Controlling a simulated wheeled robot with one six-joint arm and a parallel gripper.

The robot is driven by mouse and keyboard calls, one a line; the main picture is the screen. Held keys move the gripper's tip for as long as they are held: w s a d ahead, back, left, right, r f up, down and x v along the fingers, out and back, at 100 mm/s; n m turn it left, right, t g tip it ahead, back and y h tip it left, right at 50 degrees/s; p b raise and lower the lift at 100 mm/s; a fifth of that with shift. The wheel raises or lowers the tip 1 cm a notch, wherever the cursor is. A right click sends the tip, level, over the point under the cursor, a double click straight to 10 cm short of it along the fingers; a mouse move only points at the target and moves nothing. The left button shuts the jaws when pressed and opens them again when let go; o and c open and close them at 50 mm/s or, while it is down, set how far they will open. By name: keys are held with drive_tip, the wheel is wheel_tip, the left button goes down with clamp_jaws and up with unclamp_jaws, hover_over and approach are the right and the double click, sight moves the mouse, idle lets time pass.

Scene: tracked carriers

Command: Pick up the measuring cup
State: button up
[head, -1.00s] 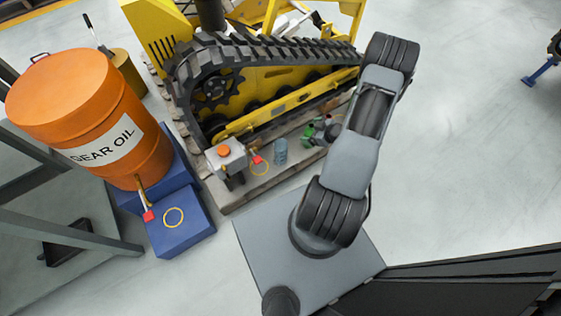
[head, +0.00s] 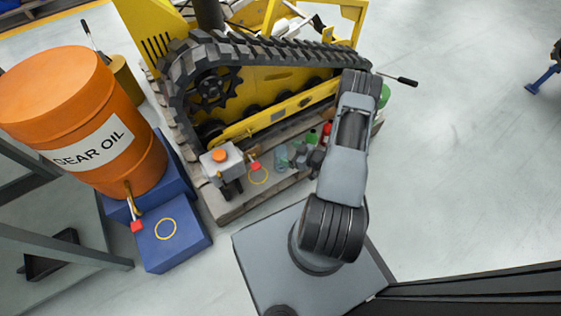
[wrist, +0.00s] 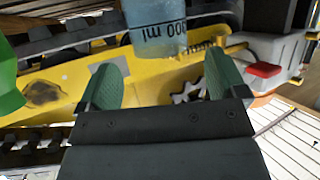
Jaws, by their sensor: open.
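The measuring cup (head: 281,157) is a small translucent blue-grey vessel. It stands on the wooden pallet beside the yellow tracked carrier (head: 262,90). In the wrist view the cup (wrist: 157,28) shows at the top with dark "ml" lettering, partly cut off by the frame. My gripper (wrist: 162,78) is open, with green pads on both fingers. The cup lies ahead of the fingertips, between their lines, with nothing held. In the head view my gripper (head: 303,159) is small and dark, close to the right of the cup and partly hidden by my arm.
A grey unit with an orange cap (head: 220,155) and a red-handled tap (head: 254,166) over a yellow ring stand left of the cup. Red (head: 326,132) and green (head: 311,138) bottles stand behind my gripper. An orange gear oil drum (head: 85,120) stands left. Floor to the right is clear.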

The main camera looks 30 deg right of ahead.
sight(276, 149)
drive_tip(key=b+x, duration=0.2)
drive_tip(key=x, duration=0.2)
drive_tip(key=shift+f, duration=0.15)
drive_tip(key=shift+w+a+f, duration=0.1)
drive_tip(key=shift+w+a, duration=0.2)
drive_tip(key=shift+w, duration=0.1)
drive_tip(key=shift+c, duration=0.2)
drive_tip(key=c, duration=1.2)
